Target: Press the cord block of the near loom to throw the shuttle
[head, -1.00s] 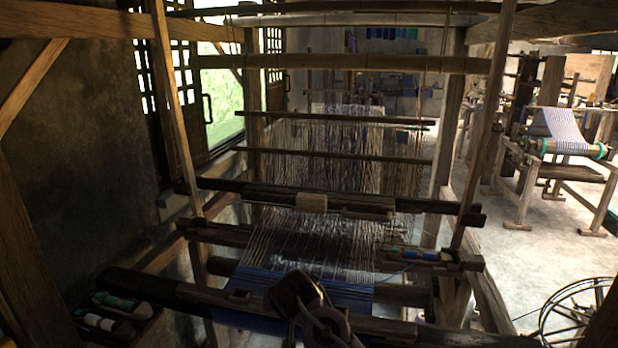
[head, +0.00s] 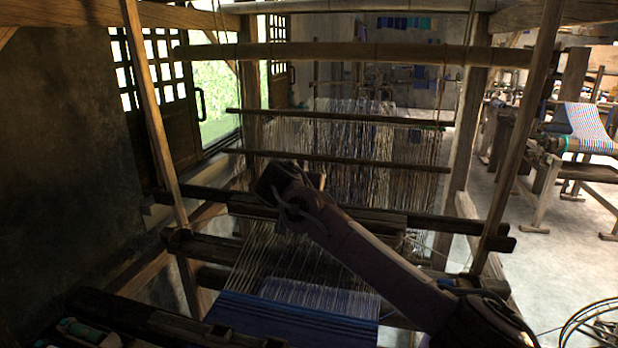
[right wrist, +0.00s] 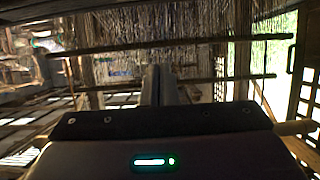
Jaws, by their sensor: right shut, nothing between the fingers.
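The near loom's dark cross beam (head: 455,226) runs across the middle of the head view, over the warp threads (head: 255,250). My right arm reaches in from the lower right, and my right gripper (head: 280,182) is at the middle of this beam, shut and empty. The cord block is not clearly visible; my gripper and forearm cover the middle of the beam. I cannot tell whether they touch. In the right wrist view the closed fingers (right wrist: 159,85) point toward the hanging threads. The shuttle is not clearly visible. My left gripper is out of view.
Blue woven cloth (head: 255,315) lies at the loom's front. Upright posts (head: 157,130) flank the frame, and a long upper beam (head: 350,55) crosses it. A tray with bobbins (head: 85,330) sits at lower left. A spoked wheel (head: 595,325) is at lower right; open floor (head: 560,265) lies beyond.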

